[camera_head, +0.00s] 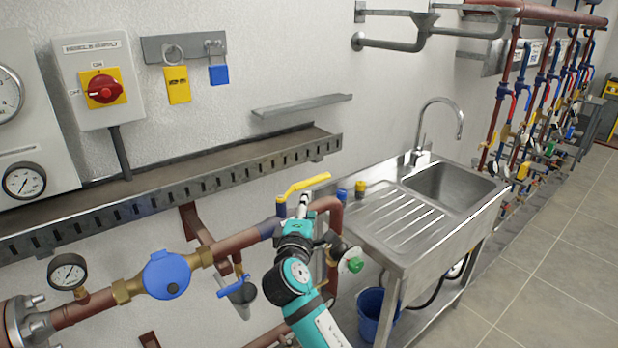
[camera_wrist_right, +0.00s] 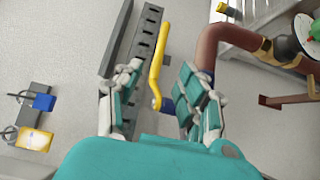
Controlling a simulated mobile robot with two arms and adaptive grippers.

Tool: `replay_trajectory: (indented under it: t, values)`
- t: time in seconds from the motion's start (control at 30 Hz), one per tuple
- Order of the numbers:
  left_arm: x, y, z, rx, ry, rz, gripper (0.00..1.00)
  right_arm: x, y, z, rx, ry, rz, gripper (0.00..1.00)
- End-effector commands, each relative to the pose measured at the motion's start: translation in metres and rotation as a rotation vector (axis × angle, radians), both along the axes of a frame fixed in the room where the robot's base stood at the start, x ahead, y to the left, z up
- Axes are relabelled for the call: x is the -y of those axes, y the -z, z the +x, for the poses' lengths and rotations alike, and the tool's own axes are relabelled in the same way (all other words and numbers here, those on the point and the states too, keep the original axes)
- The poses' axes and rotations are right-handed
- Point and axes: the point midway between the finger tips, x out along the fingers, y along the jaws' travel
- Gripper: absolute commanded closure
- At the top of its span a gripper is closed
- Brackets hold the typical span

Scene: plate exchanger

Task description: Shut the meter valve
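A blue round meter (camera_head: 167,274) sits in the copper pipe at the lower left of the head view. To its right on the same pipe is a valve with a yellow lever (camera_head: 304,186), pointing right and slightly up. My right gripper (camera_head: 303,203) is just below and in front of this lever, covering part of the valve. In the right wrist view the yellow lever (camera_wrist_right: 155,66) appears in the gap between the spread fingers of my right gripper (camera_wrist_right: 158,90). Neither finger visibly grips it. My left gripper is not in view.
A slotted grey cable tray (camera_head: 180,185) runs along the wall behind and above the pipe. A valve with a blue lever (camera_head: 236,286) hangs below the pipe. A steel sink unit (camera_head: 405,235) stands close on the right, with a blue bucket (camera_head: 372,312) below.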

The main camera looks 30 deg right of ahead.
Motion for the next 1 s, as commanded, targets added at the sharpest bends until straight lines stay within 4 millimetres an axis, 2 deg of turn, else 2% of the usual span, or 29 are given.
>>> replay_trajectory:
  t: [0.3, 0.5, 0.7, 1.0]
  values:
    - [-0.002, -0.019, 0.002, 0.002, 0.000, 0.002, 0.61, 0.048, -0.003, 0.054, -0.001, 0.002, -0.001, 0.61]
    - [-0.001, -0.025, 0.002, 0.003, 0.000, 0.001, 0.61, 0.070, -0.002, 0.081, 0.000, 0.000, 0.000, 0.61]
    - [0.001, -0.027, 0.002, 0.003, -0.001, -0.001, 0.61, 0.081, 0.000, 0.094, 0.000, -0.001, 0.000, 0.61]
    - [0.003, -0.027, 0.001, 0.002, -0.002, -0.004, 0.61, 0.082, 0.000, 0.096, 0.001, -0.001, 0.001, 0.61]
